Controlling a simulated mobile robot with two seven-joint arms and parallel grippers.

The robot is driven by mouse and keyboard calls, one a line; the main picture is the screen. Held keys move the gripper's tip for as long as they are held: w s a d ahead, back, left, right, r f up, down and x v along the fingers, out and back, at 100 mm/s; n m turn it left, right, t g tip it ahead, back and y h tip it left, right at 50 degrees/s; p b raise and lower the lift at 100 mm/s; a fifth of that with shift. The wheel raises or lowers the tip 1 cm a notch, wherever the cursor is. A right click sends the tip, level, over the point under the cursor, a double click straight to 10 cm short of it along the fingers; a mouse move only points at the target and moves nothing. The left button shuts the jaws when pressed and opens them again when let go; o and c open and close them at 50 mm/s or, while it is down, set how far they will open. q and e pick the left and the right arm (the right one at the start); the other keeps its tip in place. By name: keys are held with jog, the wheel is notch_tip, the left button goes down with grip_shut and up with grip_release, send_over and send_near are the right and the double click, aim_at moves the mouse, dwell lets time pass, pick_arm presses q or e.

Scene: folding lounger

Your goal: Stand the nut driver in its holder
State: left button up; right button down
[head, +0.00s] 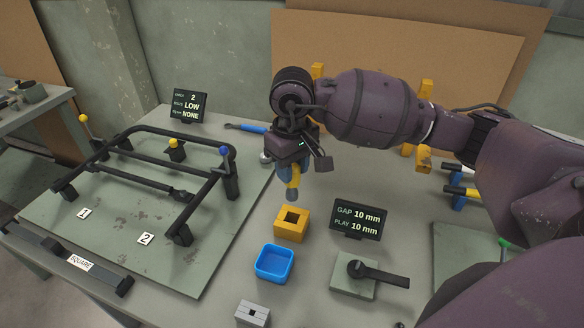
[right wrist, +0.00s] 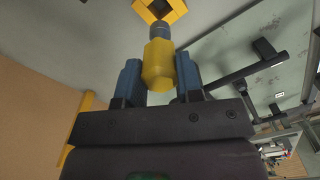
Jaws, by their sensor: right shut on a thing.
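The nut driver (head: 293,181) hangs from my right gripper (head: 291,170), with a yellow body and a grey end pointing down. My right gripper is shut on it with its blue fingers on either side. In the right wrist view the driver (right wrist: 158,66) shows between the two fingers (right wrist: 158,82). The holder is a yellow block (head: 291,234) with a square hole in its top, standing on the bench. The driver's lower end is near the holder and appears above and just behind it, apart from it. The holder (right wrist: 172,15) also shows partly in the right wrist view. My left gripper is out of view.
A blue tray (head: 274,264) and a grey slotted block (head: 253,313) stand in front of the holder. A dark sign reading GAP 10 mm (head: 358,219) and a plate with a black lever (head: 377,272) are to the right. The lounger frame (head: 150,180) is at left.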

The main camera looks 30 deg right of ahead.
aim_at(292, 192)
jog(key=shift+f+b, duration=1.55)
jog(key=shift+f, duration=0.55)
jog(key=shift+f+b, duration=0.55)
jog(key=shift+f, duration=0.3)
jog(key=shift+f, duration=0.55)
jog(key=shift+f, duration=2.2)
dwell(0.4)
dwell(0.8)
